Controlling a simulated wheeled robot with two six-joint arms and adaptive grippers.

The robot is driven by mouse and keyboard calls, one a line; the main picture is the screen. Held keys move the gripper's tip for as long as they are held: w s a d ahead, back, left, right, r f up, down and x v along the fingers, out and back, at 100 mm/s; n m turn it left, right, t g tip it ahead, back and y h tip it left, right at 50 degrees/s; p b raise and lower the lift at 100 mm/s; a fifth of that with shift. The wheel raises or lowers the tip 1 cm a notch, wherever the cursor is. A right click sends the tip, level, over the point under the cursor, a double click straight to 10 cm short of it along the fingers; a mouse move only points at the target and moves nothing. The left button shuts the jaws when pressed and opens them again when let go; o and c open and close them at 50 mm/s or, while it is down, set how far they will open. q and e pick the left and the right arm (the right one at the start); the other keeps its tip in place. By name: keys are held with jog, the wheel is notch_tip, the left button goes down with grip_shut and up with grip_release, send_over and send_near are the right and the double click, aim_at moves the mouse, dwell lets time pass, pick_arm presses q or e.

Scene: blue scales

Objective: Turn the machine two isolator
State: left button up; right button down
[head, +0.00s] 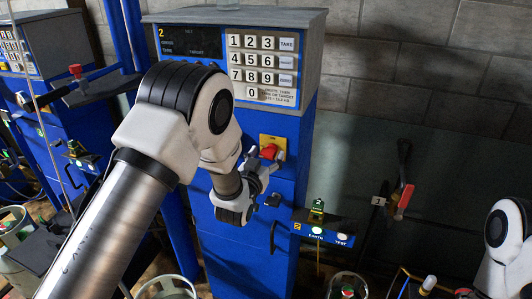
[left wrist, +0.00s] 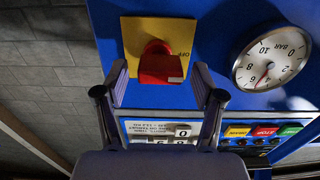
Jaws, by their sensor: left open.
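The machine two isolator is a red rotary knob (head: 269,151) on a yellow plate (head: 282,143), on the blue front of the machine marked 2, below its keypad. In the left wrist view the knob (left wrist: 160,66) sits on its yellow plate (left wrist: 133,28), with OFF lettering beside it. My left gripper (head: 262,168) is just below and in front of the knob. In the left wrist view its fingers (left wrist: 162,82) are spread, one to each side of the knob's lower end. Whether they touch it I cannot tell. My right gripper is out of view; only part of its arm shows.
A round BAR gauge (left wrist: 270,57) and coloured buttons (left wrist: 264,132) are beside the isolator in the left wrist view. The keypad (head: 264,68) is above it. A small box with EARTH and TEST buttons (head: 330,232) juts out to the right. Another blue machine (head: 50,110) stands left.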

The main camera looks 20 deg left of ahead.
pick_arm(q)
jog(key=c, duration=1.1)
jog(key=shift+c, duration=0.2)
